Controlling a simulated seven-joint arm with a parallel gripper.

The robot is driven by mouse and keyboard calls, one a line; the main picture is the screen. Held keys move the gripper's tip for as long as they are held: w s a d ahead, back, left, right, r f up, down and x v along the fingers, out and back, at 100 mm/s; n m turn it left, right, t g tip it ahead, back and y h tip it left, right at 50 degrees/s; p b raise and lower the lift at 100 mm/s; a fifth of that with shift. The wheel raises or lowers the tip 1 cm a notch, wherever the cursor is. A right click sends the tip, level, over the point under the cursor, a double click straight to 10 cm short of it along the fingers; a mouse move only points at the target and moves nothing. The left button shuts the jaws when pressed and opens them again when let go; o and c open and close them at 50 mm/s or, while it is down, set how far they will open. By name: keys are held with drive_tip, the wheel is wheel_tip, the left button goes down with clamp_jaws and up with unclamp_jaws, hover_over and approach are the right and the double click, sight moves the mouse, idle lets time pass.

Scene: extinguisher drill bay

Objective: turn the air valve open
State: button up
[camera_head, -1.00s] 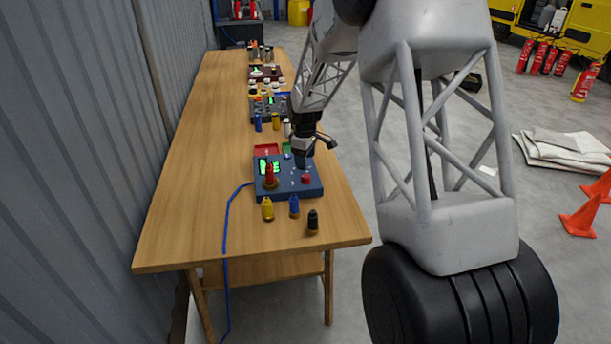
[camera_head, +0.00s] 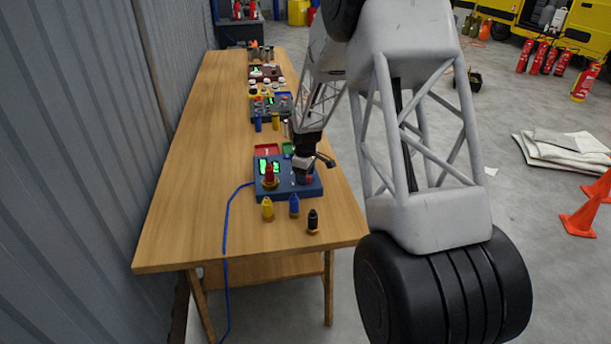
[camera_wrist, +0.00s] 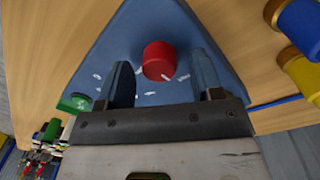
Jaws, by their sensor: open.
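A red round knob (camera_wrist: 158,61), which looks like the air valve, stands on the blue box (camera_wrist: 150,15), with short white marks around it. The blue box is also in the head view (camera_head: 270,194), on the near part of the wooden table. My gripper (camera_wrist: 164,62) is open, with one finger on each side of the red knob. A gap shows between the knob and each finger; I cannot tell how deep the fingers reach. In the head view my gripper (camera_head: 304,181) is over the right part of the box and largely hides the knob.
A red-topped fitting (camera_head: 269,172) and a green display stand on the box's left part. Yellow (camera_head: 267,209), blue (camera_head: 294,206) and black (camera_head: 313,220) bottles stand before it. A blue hose (camera_head: 227,220) runs off the table (camera_head: 190,230). More panels stand farther back.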

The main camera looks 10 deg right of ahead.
drive_tip(key=shift+f, duration=0.2)
drive_tip(key=shift+c, duration=0.3)
drive_tip(key=c, duration=0.9)
drive_tip(key=shift+o, duration=0.2)
